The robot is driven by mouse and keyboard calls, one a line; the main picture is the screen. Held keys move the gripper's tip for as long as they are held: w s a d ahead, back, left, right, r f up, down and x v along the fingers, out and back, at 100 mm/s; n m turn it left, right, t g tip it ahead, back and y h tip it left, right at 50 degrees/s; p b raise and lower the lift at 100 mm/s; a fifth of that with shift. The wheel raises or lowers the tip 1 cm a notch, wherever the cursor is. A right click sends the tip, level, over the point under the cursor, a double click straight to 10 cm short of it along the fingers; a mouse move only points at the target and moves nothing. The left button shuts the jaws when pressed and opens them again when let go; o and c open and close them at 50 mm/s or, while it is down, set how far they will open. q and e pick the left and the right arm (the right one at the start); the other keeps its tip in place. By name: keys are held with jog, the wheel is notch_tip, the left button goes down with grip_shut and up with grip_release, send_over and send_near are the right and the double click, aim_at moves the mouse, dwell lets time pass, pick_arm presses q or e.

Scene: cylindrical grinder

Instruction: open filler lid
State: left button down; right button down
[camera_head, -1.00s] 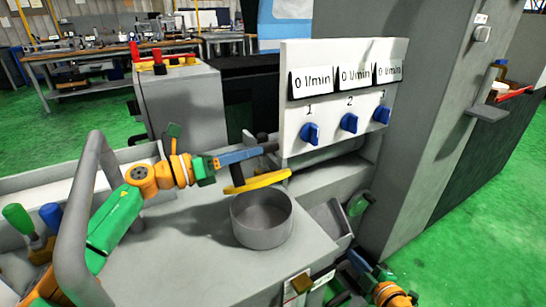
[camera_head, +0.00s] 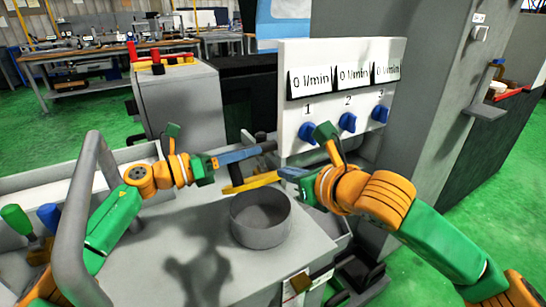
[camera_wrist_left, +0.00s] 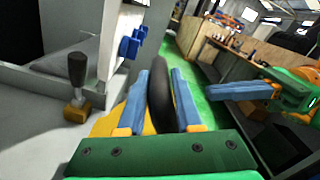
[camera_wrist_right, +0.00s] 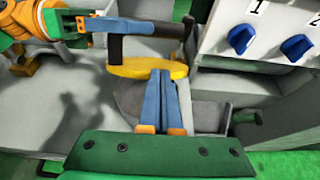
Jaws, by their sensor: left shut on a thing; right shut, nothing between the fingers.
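The yellow filler lid (camera_head: 252,183) appears over the far side of the round grey filler pot (camera_head: 262,222), whose inside is visible. The lid also shows in the right wrist view (camera_wrist_right: 148,68). My left gripper (camera_head: 268,149) is shut on the black handle (camera_wrist_left: 160,95), seen between its blue fingers in the left wrist view, with yellow lid beside them. My right gripper (camera_head: 286,173) is shut and empty, its fingertips close to the lid's right edge. I cannot tell whether they touch it.
A white panel (camera_head: 345,65) with blue knobs (camera_head: 347,122) stands right behind the lid. A curved grey rail (camera_head: 80,210) is at the left. Another black-handled lever (camera_wrist_left: 77,88) shows in the left wrist view. The grey top before the pot is clear.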

aim_at(265, 150)
jog(key=w+a, duration=0.1)
jog(key=w, duration=0.1)
jog(key=w+a, duration=0.2)
jog(key=shift+w+a, duration=0.1)
jog(key=shift+w, duration=0.2)
jog(key=shift+w+a+r, duration=0.1)
jog(key=shift+w+a, duration=0.1)
jog(key=shift+w, duration=0.15)
jog(key=shift+w+r, duration=0.1)
jog(key=shift+r, duration=0.05)
pick_arm(q)
jog(key=shift+d, duration=0.25)
pick_arm(e)
jog(key=shift+w+a+r+h, duration=0.2)
jog(key=shift+w+r+h, duration=0.1)
jog(key=shift+w+r, duration=0.15)
pick_arm(q)
jog(key=shift+s, duration=0.1)
pick_arm(e)
jog(key=shift+w+a, duration=0.15)
jog(key=shift+a, duration=0.05)
jog(key=shift+g, duration=0.3)
pick_arm(q)
jog(key=c, duration=0.7)
grip_release()
pick_arm(e)
jog(key=shift+a, duration=0.1)
pick_arm(q)
jog(key=shift+o, duration=0.5)
jog(key=shift+a, duration=0.1)
